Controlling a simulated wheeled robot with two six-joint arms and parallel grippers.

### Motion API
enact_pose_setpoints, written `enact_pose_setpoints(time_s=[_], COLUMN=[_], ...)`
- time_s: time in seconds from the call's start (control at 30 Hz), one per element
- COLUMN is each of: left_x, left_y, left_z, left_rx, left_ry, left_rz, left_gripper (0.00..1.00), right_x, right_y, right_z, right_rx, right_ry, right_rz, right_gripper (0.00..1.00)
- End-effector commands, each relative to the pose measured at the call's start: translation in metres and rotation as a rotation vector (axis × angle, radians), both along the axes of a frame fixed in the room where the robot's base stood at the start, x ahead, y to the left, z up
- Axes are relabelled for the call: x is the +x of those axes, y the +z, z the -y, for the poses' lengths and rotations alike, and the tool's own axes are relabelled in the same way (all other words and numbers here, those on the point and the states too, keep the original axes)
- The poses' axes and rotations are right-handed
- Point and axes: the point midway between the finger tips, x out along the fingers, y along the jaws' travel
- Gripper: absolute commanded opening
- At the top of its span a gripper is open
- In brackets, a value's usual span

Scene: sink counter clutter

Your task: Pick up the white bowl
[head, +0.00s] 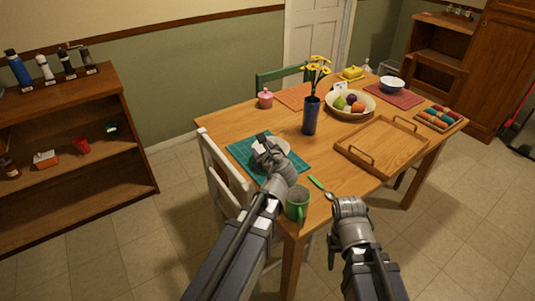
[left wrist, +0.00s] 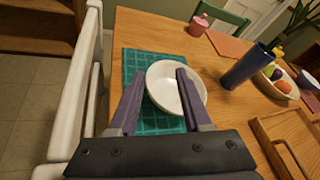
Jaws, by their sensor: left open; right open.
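A white bowl (left wrist: 164,82) sits on a teal checked placemat (left wrist: 148,120) near the left end of the table. In the head view the bowl (head: 284,145) is partly hidden behind my left gripper (head: 263,141). My left gripper is open and over the bowl. In the left wrist view its two fingers (left wrist: 158,85) reach across the bowl's near part, apart, with nothing gripped. Another white bowl (head: 392,84) stands on a red placemat at the table's far right. My right gripper (head: 350,207) is near the table's front edge, away from both bowls; its fingers are hard to make out.
A blue vase (head: 310,116) with yellow flowers stands right of the near bowl. A green mug (head: 298,204) is by the front corner. A wooden tray (head: 382,146), fruit bowl (head: 350,115) and pink jar (head: 265,98) are also on the table. A white chair (head: 222,168) stands at the left.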

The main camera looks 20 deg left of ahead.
Motion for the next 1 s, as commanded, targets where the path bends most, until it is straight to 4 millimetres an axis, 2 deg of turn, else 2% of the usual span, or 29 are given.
enact_pose_setpoints(time_s=[0.03, 0.1, 0.53, 0.8, 1.0], left_x=[0.0, 0.0, 0.0, 0.001, 0.016], left_y=[-0.012, -0.021, -0.067, -0.07, -0.077], left_z=[0.0, 0.0, 0.0, -0.001, -0.01], left_rx=[0.0, -0.001, -0.001, -0.001, -0.002], left_ry=[0.0, 0.0, 0.0, 0.001, 0.002], left_rz=[0.0, 0.001, 0.001, 0.0, 0.001], left_gripper=[0.49, 0.49, 0.49, 0.49, 0.49], right_x=[-0.001, -0.001, -0.001, -0.001, -0.001], right_y=[-0.012, -0.021, -0.067, -0.07, -0.077], right_z=[0.0, 0.0, 0.0, 0.0, 0.0], right_rx=[0.0, 0.0, 0.0, 0.0, 0.0], right_ry=[0.0, 0.0, 0.0, 0.0, 0.0], right_rz=[0.0, 0.0, 0.0, 0.0, 0.0], right_gripper=[0.5, 0.5, 0.5, 0.5, 0.5])
